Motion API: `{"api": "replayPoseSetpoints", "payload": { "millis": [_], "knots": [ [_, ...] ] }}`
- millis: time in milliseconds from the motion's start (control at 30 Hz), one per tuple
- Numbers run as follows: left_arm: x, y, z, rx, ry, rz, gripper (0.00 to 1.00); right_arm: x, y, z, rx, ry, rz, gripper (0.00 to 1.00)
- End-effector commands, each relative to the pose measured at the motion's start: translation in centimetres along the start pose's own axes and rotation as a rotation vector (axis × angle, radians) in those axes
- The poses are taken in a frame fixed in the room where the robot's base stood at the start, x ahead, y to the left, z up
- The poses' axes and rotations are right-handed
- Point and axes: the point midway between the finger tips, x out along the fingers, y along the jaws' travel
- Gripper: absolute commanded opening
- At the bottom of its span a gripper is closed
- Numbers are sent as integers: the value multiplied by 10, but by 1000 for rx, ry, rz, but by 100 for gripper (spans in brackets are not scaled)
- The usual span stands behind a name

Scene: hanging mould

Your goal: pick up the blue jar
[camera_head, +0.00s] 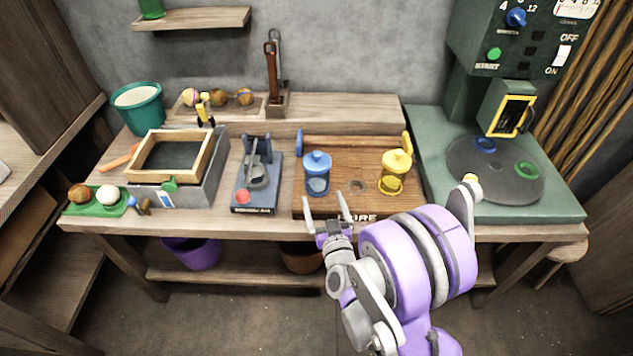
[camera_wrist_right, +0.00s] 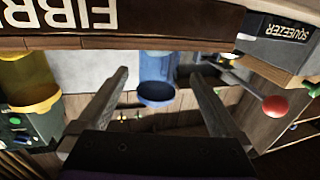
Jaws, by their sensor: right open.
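My left gripper is not in view.
A yellow jar (camera_head: 396,172) stands on the board's right side. A grey squeezer (camera_head: 257,180) with a red knob is to the left. Further left is a wooden frame on a grey box (camera_head: 175,160). A green machine (camera_head: 495,170) stands at the right.

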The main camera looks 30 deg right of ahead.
Motion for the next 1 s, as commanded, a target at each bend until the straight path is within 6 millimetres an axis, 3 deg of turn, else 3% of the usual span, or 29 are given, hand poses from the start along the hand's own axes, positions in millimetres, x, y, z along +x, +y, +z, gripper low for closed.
{"api": "replayPoseSetpoints", "payload": {
  "millis": [100, 367, 600, 933, 1000],
  "knots": [
    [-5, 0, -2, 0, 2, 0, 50, 20, 0, -2, 1, -1, -1, 100],
    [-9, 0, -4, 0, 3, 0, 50, 41, 0, -4, 1, -1, -1, 100],
    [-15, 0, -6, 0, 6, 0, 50, 76, 2, -10, 1, -2, -1, 100],
    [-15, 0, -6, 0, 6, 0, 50, 84, 2, -10, 2, -2, -2, 100],
    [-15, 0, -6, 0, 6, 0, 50, 84, 2, -10, 1, -2, -2, 89]
  ]
}}
